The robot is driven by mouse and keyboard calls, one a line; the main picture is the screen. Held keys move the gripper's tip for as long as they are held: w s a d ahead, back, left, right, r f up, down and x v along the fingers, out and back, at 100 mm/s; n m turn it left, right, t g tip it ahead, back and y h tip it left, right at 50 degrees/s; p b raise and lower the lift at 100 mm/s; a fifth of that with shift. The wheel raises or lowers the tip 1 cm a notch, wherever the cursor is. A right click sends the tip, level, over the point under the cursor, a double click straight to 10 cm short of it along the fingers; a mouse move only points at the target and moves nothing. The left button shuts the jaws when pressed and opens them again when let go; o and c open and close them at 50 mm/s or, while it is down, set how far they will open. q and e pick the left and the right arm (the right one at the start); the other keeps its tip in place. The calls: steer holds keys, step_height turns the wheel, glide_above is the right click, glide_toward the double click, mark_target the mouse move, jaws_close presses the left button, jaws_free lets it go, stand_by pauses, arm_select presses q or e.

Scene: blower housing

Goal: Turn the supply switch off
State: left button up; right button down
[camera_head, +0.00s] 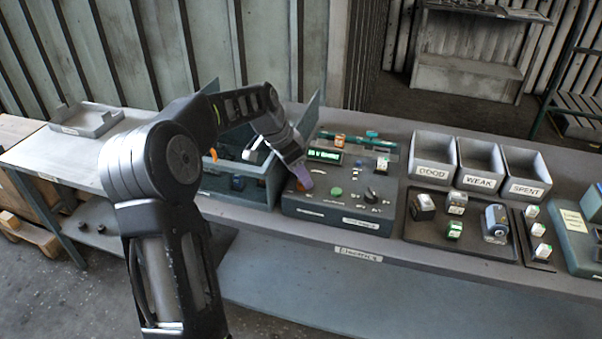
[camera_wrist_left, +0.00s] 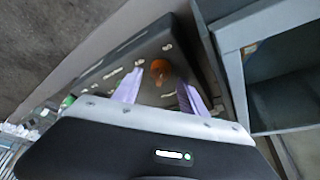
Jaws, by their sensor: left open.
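A dark grey control box (camera_head: 310,208) stands on the bench, with a lit green display (camera_head: 324,155), a green button (camera_head: 336,191) and a black knob (camera_head: 371,195) on its top. Its labels are too small for me to read, so I cannot tell for certain which control is the supply switch. My left gripper (camera_head: 302,180) points down over the left part of the box. In the left wrist view, its purple fingers (camera_wrist_left: 160,86) are open on either side of a round orange knob (camera_wrist_left: 160,68). I cannot tell whether they touch it. My right gripper is not in view.
A blue-grey open bin (camera_head: 240,188) stands just left of the box. Bins marked GOOD (camera_head: 432,172), WEAK (camera_head: 478,182) and SPENT (camera_head: 524,189) stand to the right, behind a dark tray (camera_head: 470,244) with several small parts. An empty grey tray (camera_head: 88,122) lies far left.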

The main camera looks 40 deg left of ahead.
arm_select(q)
steer(key=shift+w+d+f, duration=0.1)
steer(key=shift+w+f, duration=0.05)
steer(key=shift+f, duration=0.35)
steer(key=shift+c, duration=0.2)
jaws_close()
